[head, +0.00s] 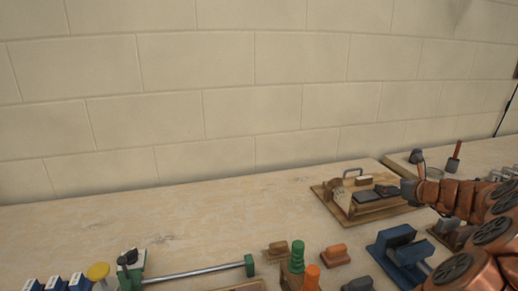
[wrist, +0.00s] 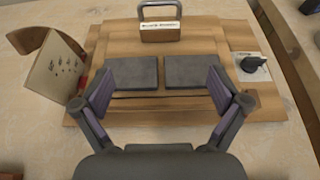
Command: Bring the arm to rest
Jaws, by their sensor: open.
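My copper-coloured arm (head: 465,200) reaches in from the right edge of the head view. My gripper (wrist: 158,92) is open, with its two fingers spread wide and nothing between them that it grips. It also shows in the head view as a dark shape (head: 409,191) at the arm's end, by the right side of a wooden board (head: 337,205). In the wrist view the fingers lie over the near part of this board (wrist: 200,42), in front of two dark flat pads (wrist: 131,72) (wrist: 190,72). I cannot tell whether the fingers touch anything.
The board carries a labelled block with a metal handle (wrist: 160,33); an upright card (wrist: 55,75) stands at its left. A blue clamp-like thing (head: 396,252), orange and green pieces (head: 297,256) and a metal bar (head: 190,271) lie nearer. The left worktop (head: 130,220) is clear before the wall.

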